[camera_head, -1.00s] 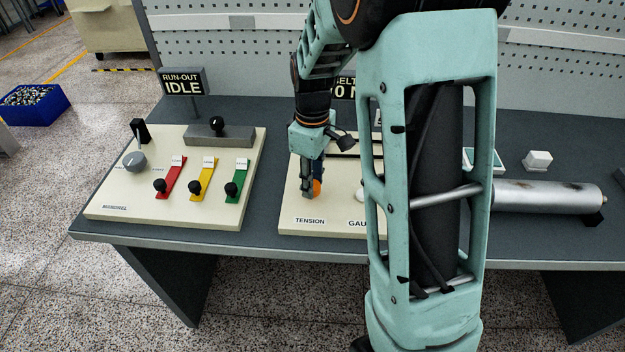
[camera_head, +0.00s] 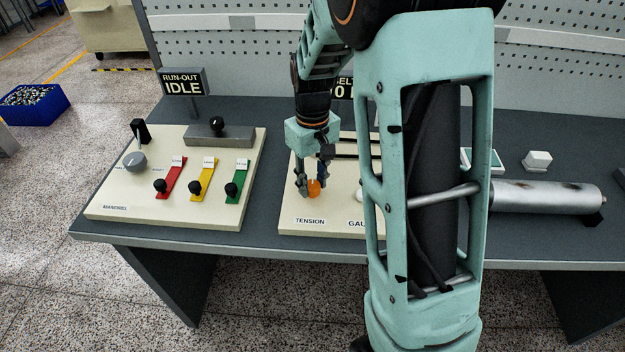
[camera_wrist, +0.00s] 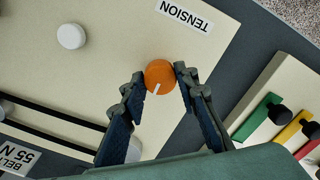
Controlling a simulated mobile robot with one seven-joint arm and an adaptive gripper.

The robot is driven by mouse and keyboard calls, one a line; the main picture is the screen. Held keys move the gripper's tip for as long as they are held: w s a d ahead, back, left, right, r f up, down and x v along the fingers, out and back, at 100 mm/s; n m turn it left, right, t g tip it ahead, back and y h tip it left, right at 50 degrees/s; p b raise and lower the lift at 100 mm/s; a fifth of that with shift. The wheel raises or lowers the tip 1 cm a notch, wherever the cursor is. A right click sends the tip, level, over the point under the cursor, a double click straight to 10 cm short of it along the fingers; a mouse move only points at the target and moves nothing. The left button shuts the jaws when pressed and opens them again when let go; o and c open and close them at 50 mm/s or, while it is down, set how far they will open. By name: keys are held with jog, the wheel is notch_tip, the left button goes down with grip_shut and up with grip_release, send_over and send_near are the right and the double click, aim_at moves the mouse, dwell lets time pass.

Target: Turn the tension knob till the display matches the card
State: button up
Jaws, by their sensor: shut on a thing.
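The orange tension knob (camera_head: 314,189) sits on the cream panel behind the printed TENSION label (camera_head: 310,221). In the wrist view the knob (camera_wrist: 159,73) shows a white pointer mark toward the bottom of the picture. My gripper (camera_head: 311,187) is shut on the knob, one finger on each side; its fingertips also show in the wrist view (camera_wrist: 160,70). A white card (camera_wrist: 18,158) reads BELT 55 N, partly cut off at the wrist view's lower left.
A white round knob (camera_wrist: 71,36) stands on the same panel. The left panel (camera_head: 120,190) bears red, yellow and green levers and a grey dial (camera_head: 135,162). A RUN-OUT sign (camera_head: 182,82) reads IDLE. A metal roller (camera_head: 550,196) lies at right.

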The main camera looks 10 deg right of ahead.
aim_at(312, 184)
jog(key=m, duration=0.6)
jog(key=shift+r+p, duration=0.1)
jog(key=shift+p, duration=0.25)
jog(key=m+p, duration=0.1)
jog(key=m, duration=0.4)
jog(key=shift+w+m, duration=0.1)
jog(key=shift+m, duration=0.3)
jog(key=o, duration=1.1)
jog(key=shift+o, duration=0.2)
notch_tip(312, 184, up, 12)
